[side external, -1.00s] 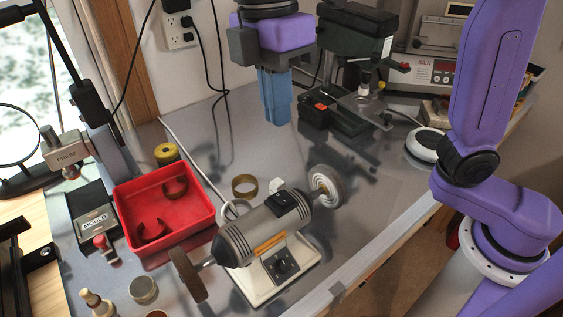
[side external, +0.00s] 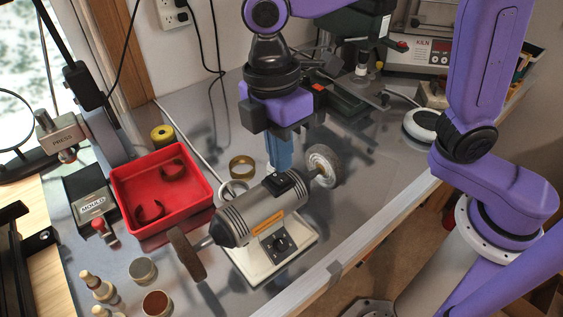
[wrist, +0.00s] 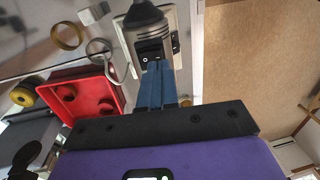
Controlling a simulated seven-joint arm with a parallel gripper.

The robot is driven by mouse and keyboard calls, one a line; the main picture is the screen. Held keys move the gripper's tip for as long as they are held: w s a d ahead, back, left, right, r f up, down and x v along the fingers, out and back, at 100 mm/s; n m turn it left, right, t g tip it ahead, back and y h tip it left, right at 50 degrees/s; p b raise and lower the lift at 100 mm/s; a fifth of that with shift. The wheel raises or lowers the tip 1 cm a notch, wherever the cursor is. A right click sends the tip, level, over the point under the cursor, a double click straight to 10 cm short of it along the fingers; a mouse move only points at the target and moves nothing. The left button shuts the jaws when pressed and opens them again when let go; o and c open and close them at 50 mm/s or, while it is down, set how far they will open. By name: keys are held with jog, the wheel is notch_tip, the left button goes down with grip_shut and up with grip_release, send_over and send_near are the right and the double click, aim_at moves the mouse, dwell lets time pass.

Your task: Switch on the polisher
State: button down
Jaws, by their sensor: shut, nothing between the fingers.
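The polisher (side external: 240,222) is a grey motor on a cream base, with a dark wheel at its left end and a pale wheel at its right end. A black switch box (side external: 276,187) sits on top of its body. The box's rocker also shows in the wrist view (wrist: 150,49), with a white mark on it. My gripper (side external: 281,169) is shut and empty, blue fingers pointing down right at the switch box. In the wrist view the fingertips (wrist: 159,66) overlap the box's near edge; I cannot tell whether they touch it.
A red tray (side external: 203,208) with brown rings stands left of the polisher. Brass ring (side external: 241,168) and a pale ring lie behind it. Jars and small pots stand at the front left. A green machine (side external: 352,30) and a kiln (side external: 425,50) stand at the back.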

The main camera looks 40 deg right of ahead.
aim_at(278, 178)
jog(key=shift+s+f, duration=0.15)
jog(key=shift+f, duration=1.2)
